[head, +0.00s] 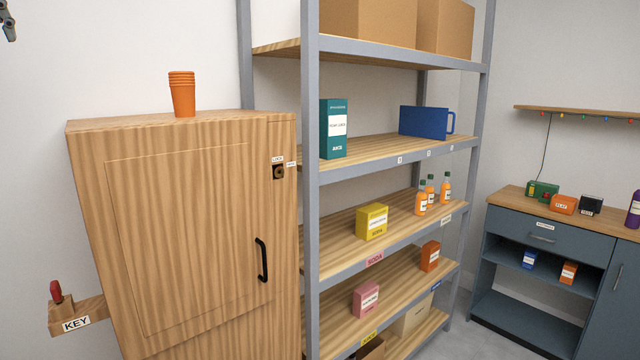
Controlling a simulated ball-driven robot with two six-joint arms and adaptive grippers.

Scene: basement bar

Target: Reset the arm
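Part of my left gripper (7,24) shows at the top left corner of the head view, cut off by the picture's edge. It is raised in front of the bare wall, apart from everything else. Too little of it shows to tell whether it is open or shut. I see nothing held in the part that shows. My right gripper and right arm are not in view.
A wooden cabinet (180,220) with a shut door carries orange cups (182,94). A small KEY ledge (75,318) holds a red-handled key (56,291). A metal shelf (311,200) with boxes and bottles stands beside it. A grey-blue counter (545,235) is at right.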

